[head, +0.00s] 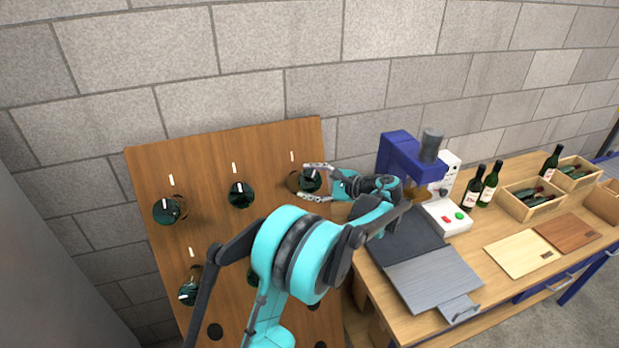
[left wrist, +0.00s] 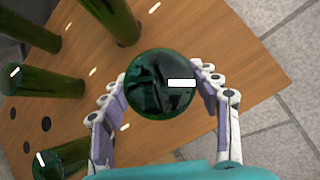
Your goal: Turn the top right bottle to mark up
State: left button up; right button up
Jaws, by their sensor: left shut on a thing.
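The top right bottle (head: 312,180) sits neck-in in the wooden rack (head: 215,150), its dark green base facing out. My left gripper (head: 305,181) is shut on this bottle, a finger on each side of it. In the left wrist view, the round bottle base (left wrist: 150,98) lies between the fingers of my left gripper (left wrist: 160,75). Its white mark (left wrist: 182,83) points to the right in that picture. A short white line (head: 292,156) is on the rack above this bottle. My right gripper is not in view.
The top middle bottle (head: 241,194), top left bottle (head: 167,210) and a lower left bottle (head: 190,286) also stick out of the rack. My arm hides part of the lower rack. A workbench with a blue press (head: 405,155), bottles and wooden crates stands at the right.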

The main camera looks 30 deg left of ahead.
pick_arm(q)
jog(key=n+g+h+p, duration=0.1)
jog(key=n, duration=0.1)
jog(key=n+h+p, duration=0.1)
jog(key=n, duration=0.1)
jog(key=shift+r+g, duration=0.1)
jog(key=shift+g, duration=0.3)
jog(key=shift+n+g+h+p, duration=0.4)
jog(key=shift+n+h+p, duration=0.55)
jog(key=shift+n, duration=0.35)
jog(key=o, duration=1.1)
jog(key=shift+o, duration=0.2)
jog(key=v, duration=1.1)
jog(key=shift+d+r, duration=0.15)
jog(key=shift+d, duration=0.25)
